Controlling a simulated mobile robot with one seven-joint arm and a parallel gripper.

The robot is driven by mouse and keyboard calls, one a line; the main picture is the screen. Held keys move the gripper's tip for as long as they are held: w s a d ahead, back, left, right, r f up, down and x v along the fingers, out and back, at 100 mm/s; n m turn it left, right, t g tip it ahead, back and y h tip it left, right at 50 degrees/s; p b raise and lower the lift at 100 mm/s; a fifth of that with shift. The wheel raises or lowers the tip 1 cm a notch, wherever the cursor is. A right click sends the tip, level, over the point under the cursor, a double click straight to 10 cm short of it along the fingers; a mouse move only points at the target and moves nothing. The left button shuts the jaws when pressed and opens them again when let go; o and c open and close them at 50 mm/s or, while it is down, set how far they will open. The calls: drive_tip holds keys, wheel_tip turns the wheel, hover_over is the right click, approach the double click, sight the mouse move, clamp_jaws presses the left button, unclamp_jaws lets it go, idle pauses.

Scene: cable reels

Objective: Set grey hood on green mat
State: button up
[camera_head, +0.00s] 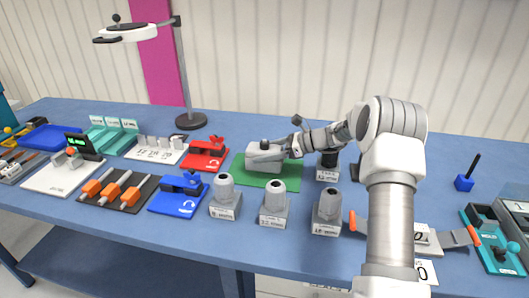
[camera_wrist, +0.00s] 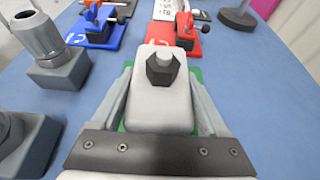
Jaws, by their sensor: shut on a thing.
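The grey hood (camera_head: 264,158) is a light grey rounded block. A dark hexagonal knob with a grey tip tops it in the wrist view (camera_wrist: 162,100). My gripper (camera_head: 284,149) is shut on the hood, with one finger along each side in the wrist view (camera_wrist: 160,92). The green mat (camera_head: 265,181) lies flat on the table directly below the hood, and its edges show around the hood in the wrist view (camera_wrist: 198,75). The hood looks upright. I cannot tell whether its underside touches the mat.
Grey cylinder-topped blocks (camera_head: 274,208) stand in front of the mat. A red clamp fixture (camera_head: 205,155) and a blue one (camera_head: 179,197) lie to its left. A dark-topped block (camera_head: 328,168) stands close on the right. A lamp stand (camera_head: 190,121) is behind left.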

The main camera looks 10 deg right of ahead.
drive_tip(key=shift+s+f+b, duration=0.1)
drive_tip(key=shift+f+b, duration=0.35)
drive_tip(key=shift+f, duration=0.75)
drive_tip(key=o, duration=1.5)
drive_tip(key=shift+s+f, duration=0.1)
drive_tip(key=shift+f, duration=0.05)
drive_tip(key=v, duration=0.6)
drive_tip(key=p+v, duration=0.1)
drive_tip(key=v, duration=0.4)
drive_tip(key=r+v, duration=0.1)
drive_tip(key=v, duration=0.5)
drive_tip(key=shift+d+r, duration=0.15)
